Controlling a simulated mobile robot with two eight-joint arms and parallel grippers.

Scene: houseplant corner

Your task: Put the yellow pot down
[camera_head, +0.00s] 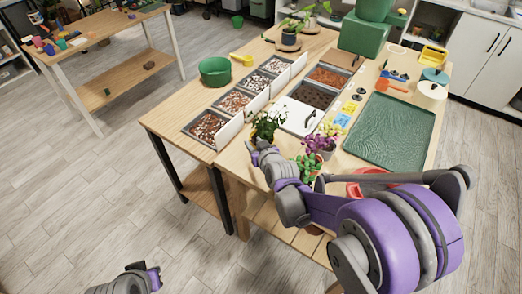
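My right gripper (256,151) is at the front edge of the plant table, close against a small leafy plant (267,123) with a few yellowish spots. No other plant pot shows clearly as yellow. A purple-flowered plant (325,138) and a green plant (309,168) stand to the right of the gripper, partly behind my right arm.
Gravel and soil trays (207,126) fill the table's left and middle. A ribbed green tray (392,130) lies at the right. A green bowl (215,71) stands at the back left. A red dish (355,189) is partly behind my arm. Open floor lies left.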

